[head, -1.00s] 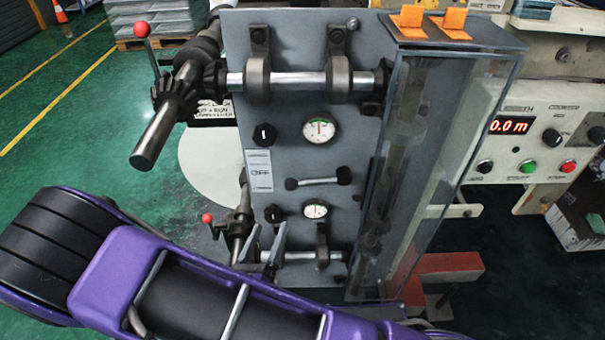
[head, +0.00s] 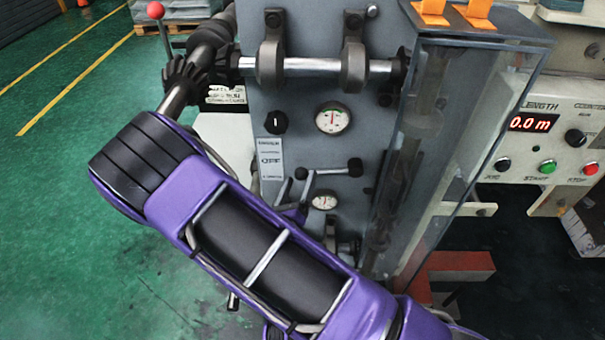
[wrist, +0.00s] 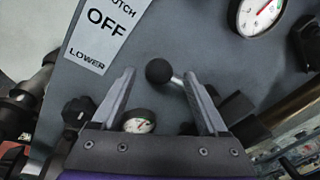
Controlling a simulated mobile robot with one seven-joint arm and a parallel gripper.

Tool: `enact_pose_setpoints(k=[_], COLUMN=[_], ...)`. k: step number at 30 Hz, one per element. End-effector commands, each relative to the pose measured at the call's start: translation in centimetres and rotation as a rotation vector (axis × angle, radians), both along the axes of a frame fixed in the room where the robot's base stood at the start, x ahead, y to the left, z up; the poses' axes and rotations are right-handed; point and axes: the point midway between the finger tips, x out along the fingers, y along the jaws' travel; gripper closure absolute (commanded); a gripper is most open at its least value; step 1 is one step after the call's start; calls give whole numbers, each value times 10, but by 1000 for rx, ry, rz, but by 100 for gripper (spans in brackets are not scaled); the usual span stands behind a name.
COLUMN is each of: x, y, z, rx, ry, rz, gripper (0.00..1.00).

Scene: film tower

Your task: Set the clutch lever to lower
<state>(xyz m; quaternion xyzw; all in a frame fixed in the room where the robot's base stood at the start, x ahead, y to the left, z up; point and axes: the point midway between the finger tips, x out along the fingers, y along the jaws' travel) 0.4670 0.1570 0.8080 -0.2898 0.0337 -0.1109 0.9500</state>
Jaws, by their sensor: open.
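The clutch lever (head: 330,171) is a short metal rod on the grey panel, with a dark pivot at its right end. It lies nearly level and points left, toward the clutch label (head: 270,160). In the wrist view its round black knob (wrist: 159,71) shows between the fingertips of my gripper (wrist: 160,73). The rod passes behind the right finger. The label (wrist: 104,30) there reads OFF, with LOWER at its bottom end. In the head view my gripper (head: 295,187) is open at the lever's left end; the fingers partly hide the knob. I cannot tell whether they touch it.
A round gauge (head: 333,118) and a black rotary knob (head: 274,123) sit above the lever; a smaller gauge (head: 325,202) sits below. A clear guard (head: 470,130) stands at right. A red ball-topped lever (head: 155,10) stands at upper left. Green floor is clear at left.

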Motion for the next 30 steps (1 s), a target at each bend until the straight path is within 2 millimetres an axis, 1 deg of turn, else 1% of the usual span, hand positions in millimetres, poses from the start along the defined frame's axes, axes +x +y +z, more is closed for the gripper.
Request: enact_pose_setpoints(k=[1,3,7,11,17,18,23,27,29,30], x=[8,18,29,33,33,33,33,33,33,33], y=[-3,-5,-7,-8,-8,-8,-8,-8,-8,-8], z=[0,-1,0,0,0,0,0,0,0,0], rx=[-1,0,-1,-2,-1,-1,-1,-1,-1,-1], ry=[-1,0,0,1,1,1,1,2,2,2], rz=[-2,-2,-1,1,1,1,1,0,0,0], gripper=[23,23,23,23,23,25,54,79,90,97])
